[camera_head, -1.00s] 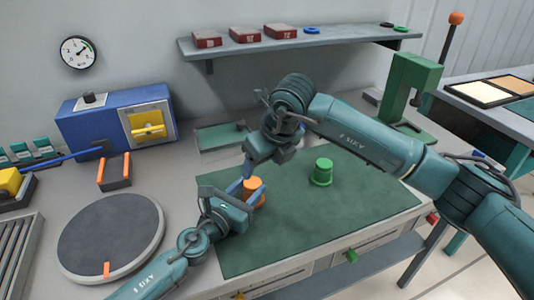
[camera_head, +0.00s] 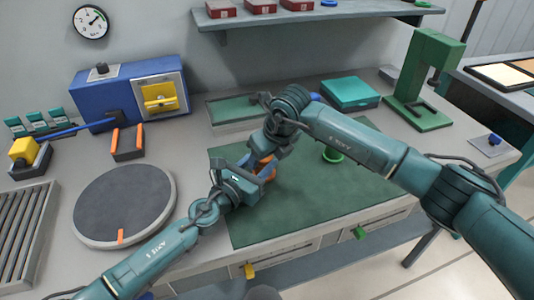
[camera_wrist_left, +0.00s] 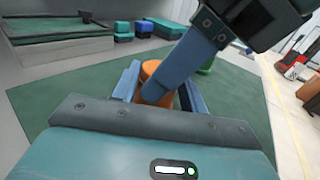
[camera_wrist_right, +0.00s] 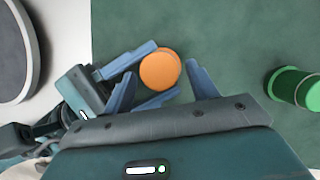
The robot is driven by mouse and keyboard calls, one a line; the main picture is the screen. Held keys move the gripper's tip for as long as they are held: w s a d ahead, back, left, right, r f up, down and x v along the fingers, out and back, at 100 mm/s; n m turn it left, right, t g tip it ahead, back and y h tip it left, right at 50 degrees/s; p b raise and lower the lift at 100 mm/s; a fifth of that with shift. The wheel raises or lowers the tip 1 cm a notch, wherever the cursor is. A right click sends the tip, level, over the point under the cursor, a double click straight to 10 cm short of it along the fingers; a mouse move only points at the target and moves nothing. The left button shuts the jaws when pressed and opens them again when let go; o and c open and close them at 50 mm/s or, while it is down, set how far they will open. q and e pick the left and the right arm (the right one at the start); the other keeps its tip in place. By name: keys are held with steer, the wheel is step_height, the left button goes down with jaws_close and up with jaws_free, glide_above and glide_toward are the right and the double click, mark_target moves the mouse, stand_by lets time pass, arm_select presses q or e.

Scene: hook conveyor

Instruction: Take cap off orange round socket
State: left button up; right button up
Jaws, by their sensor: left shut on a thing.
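The orange round socket with its cap (camera_head: 266,174) stands on the green mat, largely covered by my grippers. My left gripper (camera_head: 258,176) is shut around its side; the left wrist view shows the orange body (camera_wrist_left: 152,70) between the two blue fingers. My right gripper (camera_head: 260,158) is above it, pointing down. In the right wrist view, the round orange top (camera_wrist_right: 160,69) lies between the right fingers, with a gap visible on each side, so this gripper is open. The seam between cap and socket is hidden.
A green round piece (camera_head: 332,155) stands to the right on the mat (camera_head: 300,205), partly behind my right arm. A grey turntable (camera_head: 125,205) is at left, a blue box (camera_head: 110,98) behind it. A teal box (camera_head: 350,93) and green press (camera_head: 425,85) stand at back right.

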steer(key=c, duration=1)
steer(key=shift+r, duration=0.1)
steer(key=shift+r, duration=0.2)
steer(key=shift+r, duration=0.25)
steer(key=shift+r, duration=0.85)
steer(key=shift+r, duration=2.05)
arm_select(q)
steer(key=o, duration=1.5)
steer(key=shift+c, duration=0.2)
